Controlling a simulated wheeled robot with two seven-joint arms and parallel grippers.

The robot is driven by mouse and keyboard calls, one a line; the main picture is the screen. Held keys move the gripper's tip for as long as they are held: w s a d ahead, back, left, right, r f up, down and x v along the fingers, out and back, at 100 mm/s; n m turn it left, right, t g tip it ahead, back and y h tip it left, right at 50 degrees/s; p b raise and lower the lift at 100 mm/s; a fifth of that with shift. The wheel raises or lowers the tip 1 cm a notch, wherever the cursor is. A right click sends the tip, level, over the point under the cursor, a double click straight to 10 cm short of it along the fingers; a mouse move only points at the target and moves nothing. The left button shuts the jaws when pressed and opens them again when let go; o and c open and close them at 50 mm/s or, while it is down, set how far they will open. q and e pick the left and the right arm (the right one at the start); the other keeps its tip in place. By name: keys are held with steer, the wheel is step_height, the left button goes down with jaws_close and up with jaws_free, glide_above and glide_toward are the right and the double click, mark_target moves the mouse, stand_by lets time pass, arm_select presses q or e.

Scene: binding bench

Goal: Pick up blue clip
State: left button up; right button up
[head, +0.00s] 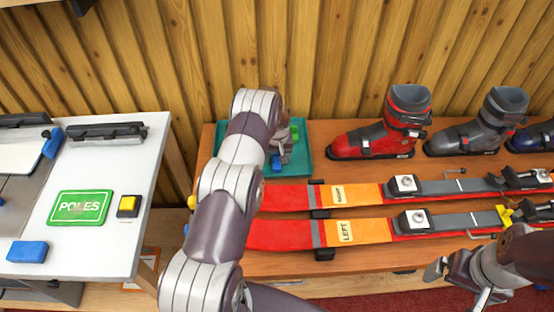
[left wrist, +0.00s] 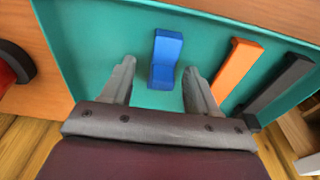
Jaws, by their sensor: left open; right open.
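A blue clip (left wrist: 165,58) lies in a teal tray (left wrist: 85,45), seen in the left wrist view. My left gripper (left wrist: 158,68) is open above the tray, with the clip between and just beyond its fingertips in the picture. I cannot tell the height gap. In the head view my left arm hides part of the tray (head: 303,172), and a small blue piece (head: 277,162) shows beside the gripper. My right gripper (head: 458,286) is open and empty in front of the skis, at the lower right.
An orange bar (left wrist: 237,69) and a dark bar (left wrist: 280,82) lie in the tray right of the clip. Two red-orange skis (head: 375,232) lie on the wooden bench, with a red boot (head: 385,130) behind. A white table (head: 120,215) stands at left.

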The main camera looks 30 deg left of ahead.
arm_select(q)
steer(key=shift+a+f, duration=0.15)
steer(key=shift+c, duration=0.9)
jaws_close()
